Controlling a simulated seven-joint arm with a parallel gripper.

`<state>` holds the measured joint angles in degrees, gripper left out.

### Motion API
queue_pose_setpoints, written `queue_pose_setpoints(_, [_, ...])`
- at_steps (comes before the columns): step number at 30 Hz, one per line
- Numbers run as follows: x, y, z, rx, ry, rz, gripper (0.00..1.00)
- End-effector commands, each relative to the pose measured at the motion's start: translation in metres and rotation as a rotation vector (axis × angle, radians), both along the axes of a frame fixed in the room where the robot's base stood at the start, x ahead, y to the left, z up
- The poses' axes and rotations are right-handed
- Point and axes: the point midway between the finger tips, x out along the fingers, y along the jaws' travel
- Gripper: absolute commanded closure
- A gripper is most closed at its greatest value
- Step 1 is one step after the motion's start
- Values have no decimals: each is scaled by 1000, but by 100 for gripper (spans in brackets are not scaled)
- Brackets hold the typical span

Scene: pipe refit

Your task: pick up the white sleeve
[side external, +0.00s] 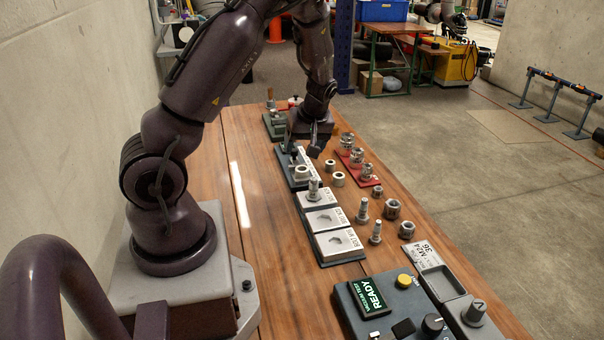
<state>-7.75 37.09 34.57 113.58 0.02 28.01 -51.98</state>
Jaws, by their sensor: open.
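Several short pale sleeves show in the side external view. One whitish sleeve (302,172) is on the grey fixture row, just below my gripper in the picture. Two more pale sleeves, an upper one (330,165) and a lower one (338,180), stand on the wooden table right of the row. They are too small for me to tell which is the white sleeve. My gripper (304,153) is open, pointing down over the far part of the fixture row. I see nothing held, though the space between its fingers is partly hidden.
White marked blocks (322,220) run toward the camera, one with a bolt (314,189). A red strip (371,183) holds metal fittings. Loose bolts (376,232) and dark nuts (392,209) stand at the right. A control box reading READY (372,296) is in front. Bare wood lies left of the row.

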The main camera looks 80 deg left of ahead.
Motion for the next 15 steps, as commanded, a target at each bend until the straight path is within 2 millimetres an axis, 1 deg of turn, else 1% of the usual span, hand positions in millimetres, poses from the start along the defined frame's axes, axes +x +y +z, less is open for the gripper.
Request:
queue_pose_setpoints(1, [7, 6, 5, 29, -48, 43, 30])
queue_pose_setpoints(3, [13, 8, 7, 47, -92, 94, 30])
queue_pose_setpoints(7, [14, 10, 4, 57, -124, 147, 30])
queue_pose_setpoints(10, [12, 16, -9, 57, -123, 156, 30])
queue_pose_setpoints(15, [10, 28, -39, 55, -122, 155, 30])
